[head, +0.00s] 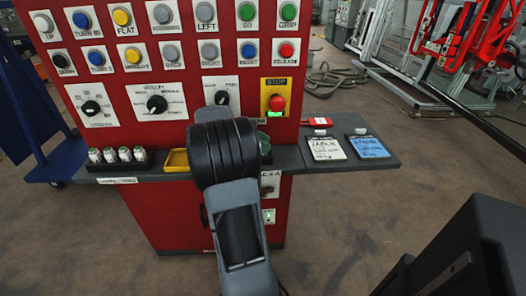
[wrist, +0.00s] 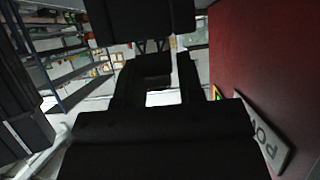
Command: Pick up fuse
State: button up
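Several small fuses (head: 125,154), pale with greenish tops, stand upright in a row in a black holder (head: 118,167) on the left part of the grey shelf. My arm reaches up in front of the red panel, to the right of the fuses, and its dark wrist hides part of the shelf and panel. My gripper cannot be made out in the head view. In the wrist view my gripper (wrist: 157,75) has two dark fingers standing apart, with no fuse visible between them. No fuse shows in the wrist view.
The red panel (head: 210,258) carries buttons, knobs and a red stop button (head: 277,102). A yellow tray (head: 177,160) sits right of the fuses. A blue cart (head: 58,160) stands left.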

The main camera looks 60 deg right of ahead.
jog(key=c, duration=0.5)
jog(key=shift+c, duration=0.2)
